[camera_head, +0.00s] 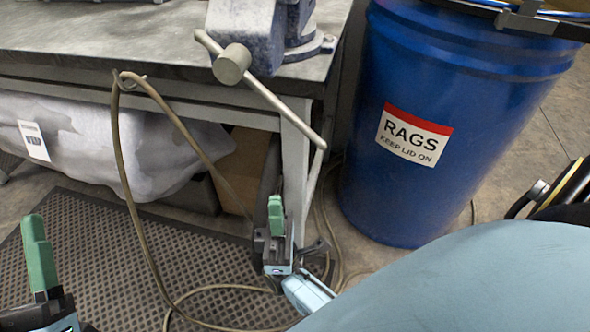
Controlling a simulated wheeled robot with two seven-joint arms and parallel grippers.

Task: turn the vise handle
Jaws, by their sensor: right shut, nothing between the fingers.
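The grey-blue vise (240,30) is mounted on the bench corner at the top of the view, its upper part cut off by the frame. Its pale handle (275,100) is a bar through a round hub (231,64), slanting from upper left down to lower right in front of the bench edge. My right gripper (276,214), with green fingers, is shut and empty, below the handle's lower end in the picture and apart from it. My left gripper (38,252) is at the lower left edge, far from the handle; its finger opening cannot be made out.
The bench (100,40) has a leg just behind the handle's lower end. A tan hose (122,150) hangs from the bench edge and loops over the black mat (110,235). A blue rags drum (400,190) stands right of the bench. A grey cloth bundle (90,140) lies beneath.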

